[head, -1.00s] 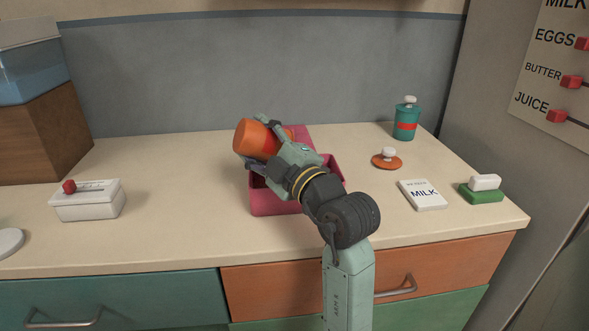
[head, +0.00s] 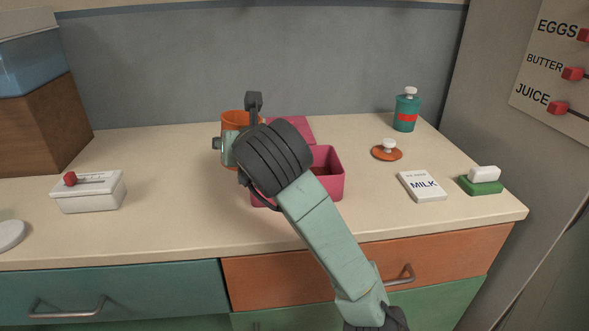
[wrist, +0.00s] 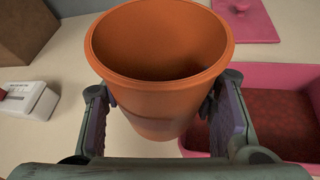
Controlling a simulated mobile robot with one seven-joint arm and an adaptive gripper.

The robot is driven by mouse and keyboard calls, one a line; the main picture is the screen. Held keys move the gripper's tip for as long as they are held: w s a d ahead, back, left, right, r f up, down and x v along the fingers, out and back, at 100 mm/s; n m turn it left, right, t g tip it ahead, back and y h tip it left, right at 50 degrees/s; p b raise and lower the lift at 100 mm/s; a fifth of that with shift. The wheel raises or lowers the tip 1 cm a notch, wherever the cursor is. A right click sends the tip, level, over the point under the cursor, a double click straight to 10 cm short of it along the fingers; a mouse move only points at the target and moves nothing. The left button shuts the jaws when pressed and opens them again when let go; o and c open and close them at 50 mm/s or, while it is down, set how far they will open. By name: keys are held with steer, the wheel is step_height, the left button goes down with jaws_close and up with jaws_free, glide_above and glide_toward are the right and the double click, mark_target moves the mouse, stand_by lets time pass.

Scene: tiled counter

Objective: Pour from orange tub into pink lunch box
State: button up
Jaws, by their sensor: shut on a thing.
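The orange tub (head: 240,120) is upright, with its open mouth up, at the left of the pink lunch box (head: 331,184). In the wrist view the tub (wrist: 150,55) shows a bare inner wall; its bottom is hidden. My gripper (wrist: 158,103) is shut on the tub, one finger on each side. In the head view my wrist hides much of the tub and the box's left part. In the wrist view the open lunch box (wrist: 268,72) is at the right and holds a reddish-brown, grainy layer. I cannot tell whether the tub touches the counter.
A pink lid (head: 291,127) lies behind the box.

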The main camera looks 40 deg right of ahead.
steer(key=a, duration=0.1)
steer(key=w+a+n+h+b, duration=0.1)
steer(key=a, duration=0.1)
steer(key=shift+f+n, duration=0.1)
steer(key=shift+n, duration=0.2)
steer(key=shift+d+g, duration=0.15)
steer(key=shift+g, duration=0.15)
steer(key=shift+r, duration=0.25)
steer(key=shift+r+p, duration=1.15)
steer(key=shift+r, duration=1.3)
steer(key=shift+f, duration=0.1)
